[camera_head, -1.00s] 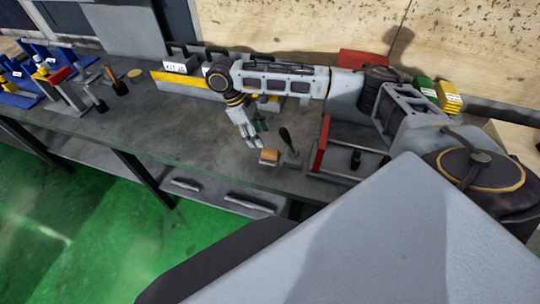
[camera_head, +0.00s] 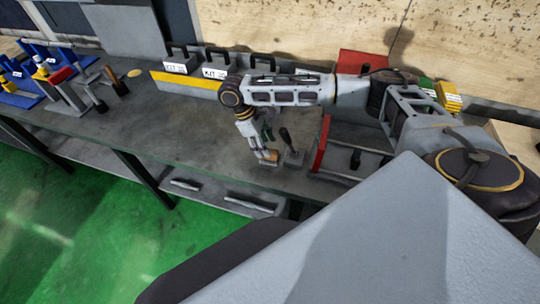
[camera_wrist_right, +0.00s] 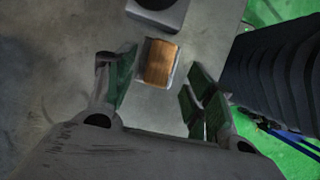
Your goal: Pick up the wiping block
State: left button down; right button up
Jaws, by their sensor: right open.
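The wiping block, a small block with an orange-brown top and a pale edge, lies on the grey workbench. It shows in the right wrist view (camera_wrist_right: 160,63) between and just beyond the fingertips. In the head view the block (camera_head: 271,161) is partly hidden by my right fingers. My right gripper (camera_head: 268,156) points down at it from above; its green-padded fingers are open in the right wrist view (camera_wrist_right: 160,82). The gap between the fingers is empty near the palm. I cannot tell whether a finger touches the block. My left gripper is not in view.
A grey stand with a dark upright handle (camera_head: 286,140) is close beside the block. A red-sided holder (camera_head: 320,145) stands to its right. Labelled kit boxes (camera_head: 180,66) line the back.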

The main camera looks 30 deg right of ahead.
aim_at(273, 160)
jog(key=shift+x, duration=1.65)
jog(key=shift+d, duration=0.1)
jog(key=c, duration=1.1)
jog(key=shift+r, duration=0.15)
